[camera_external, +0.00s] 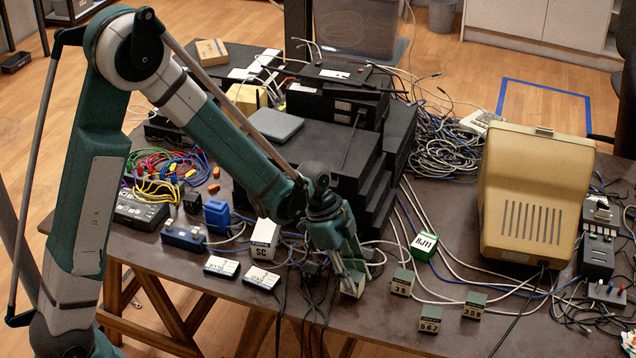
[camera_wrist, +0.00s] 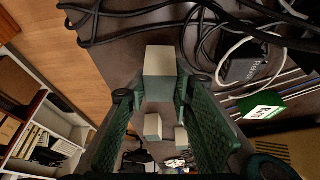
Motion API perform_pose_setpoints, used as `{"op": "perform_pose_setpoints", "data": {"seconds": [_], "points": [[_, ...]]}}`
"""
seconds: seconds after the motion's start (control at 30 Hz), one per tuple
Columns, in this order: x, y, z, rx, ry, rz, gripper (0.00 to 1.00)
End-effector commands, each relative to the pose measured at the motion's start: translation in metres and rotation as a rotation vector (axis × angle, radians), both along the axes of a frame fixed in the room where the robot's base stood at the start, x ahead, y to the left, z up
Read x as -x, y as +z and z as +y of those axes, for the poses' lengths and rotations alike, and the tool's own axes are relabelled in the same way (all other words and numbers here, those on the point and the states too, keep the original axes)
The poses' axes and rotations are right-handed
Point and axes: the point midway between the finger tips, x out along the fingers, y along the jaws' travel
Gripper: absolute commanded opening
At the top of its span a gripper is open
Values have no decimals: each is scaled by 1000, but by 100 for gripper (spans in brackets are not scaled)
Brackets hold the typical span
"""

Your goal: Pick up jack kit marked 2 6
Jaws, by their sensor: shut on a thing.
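My gripper (camera_external: 348,284) is at the front edge of the table, its fingers pointing down. In the wrist view the two green fingers (camera_wrist: 161,92) are closed on a small beige-and-grey-green jack kit block (camera_wrist: 160,62). The block also shows below the fingers in the external view (camera_external: 353,288). Its marking is not readable in either view, so I cannot tell whether it says 2 6. I cannot tell whether it still touches the table. Similar blocks stand to its right: one (camera_external: 402,283) whose label looks like 39, one marked 567 (camera_external: 430,318) and one marked 359 (camera_external: 474,305).
A white SC box (camera_external: 264,239) and two labelled flat pieces (camera_external: 222,267) lie to the left. Dark cables hang over the front edge beside my gripper; loose cables run behind it.

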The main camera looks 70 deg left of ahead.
Motion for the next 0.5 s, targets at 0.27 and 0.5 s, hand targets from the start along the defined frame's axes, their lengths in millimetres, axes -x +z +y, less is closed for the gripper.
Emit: {"op": "perform_pose_setpoints", "data": {"seconds": [0.27, 0.5], "points": [[0, 37, 0, 0, 0, 0, 8], [0, 68, 0, 0, 0, 0, 8]]}}
